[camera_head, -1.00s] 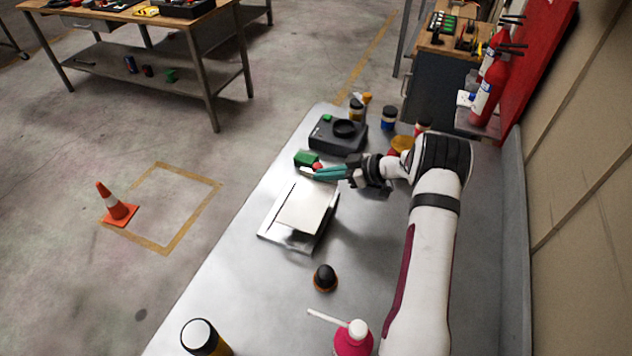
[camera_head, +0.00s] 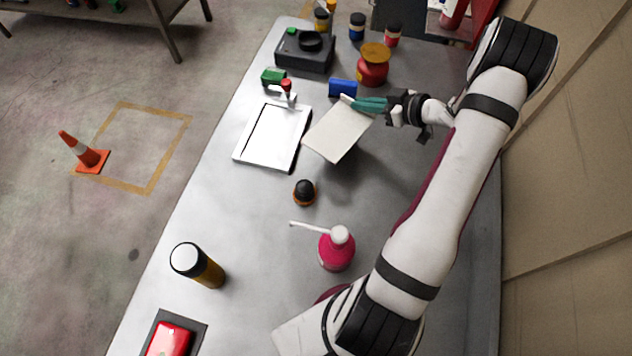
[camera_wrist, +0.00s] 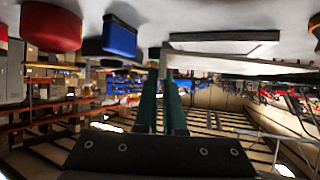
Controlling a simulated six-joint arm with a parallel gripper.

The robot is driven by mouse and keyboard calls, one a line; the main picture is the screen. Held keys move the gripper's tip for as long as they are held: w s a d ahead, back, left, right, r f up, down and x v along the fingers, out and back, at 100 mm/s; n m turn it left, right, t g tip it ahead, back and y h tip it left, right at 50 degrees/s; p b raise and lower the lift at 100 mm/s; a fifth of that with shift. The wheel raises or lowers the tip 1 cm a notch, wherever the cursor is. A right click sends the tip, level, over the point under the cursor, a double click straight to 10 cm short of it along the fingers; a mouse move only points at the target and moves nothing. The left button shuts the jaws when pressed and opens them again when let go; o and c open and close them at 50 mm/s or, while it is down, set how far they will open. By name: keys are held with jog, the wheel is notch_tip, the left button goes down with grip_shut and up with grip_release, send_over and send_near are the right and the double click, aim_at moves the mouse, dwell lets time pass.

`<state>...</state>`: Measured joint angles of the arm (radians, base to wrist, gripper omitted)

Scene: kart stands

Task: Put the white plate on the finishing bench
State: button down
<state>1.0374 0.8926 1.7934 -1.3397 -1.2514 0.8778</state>
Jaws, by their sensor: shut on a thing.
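The white plate (camera_head: 338,131) is a flat pale square in the head view. My gripper (camera_head: 356,101), with teal fingers, is shut on its upper right edge and holds it above the grey metal bench top. The plate is tilted and sits to the right of a white-and-grey framed tray (camera_head: 243,157). In the wrist view the plate shows nearly edge-on (camera_wrist: 235,64), with the green fingers (camera_wrist: 163,85) at its left end. I cannot tell which surface is the finishing bench.
A blue block (camera_head: 342,88) and a red pot with an orange lid (camera_head: 373,68) stand close behind the gripper. A black-topped knob (camera_head: 305,191) and a pink pump bottle (camera_head: 337,250) stand in front. A dark scale-like device (camera_head: 304,54) is at the back.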

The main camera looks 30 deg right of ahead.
notch_tip(320, 180, down, 7)
jog(key=shift+f, duration=0.2)
jog(key=c, duration=1)
grip_release()
jog(key=shift+f, duration=0.1)
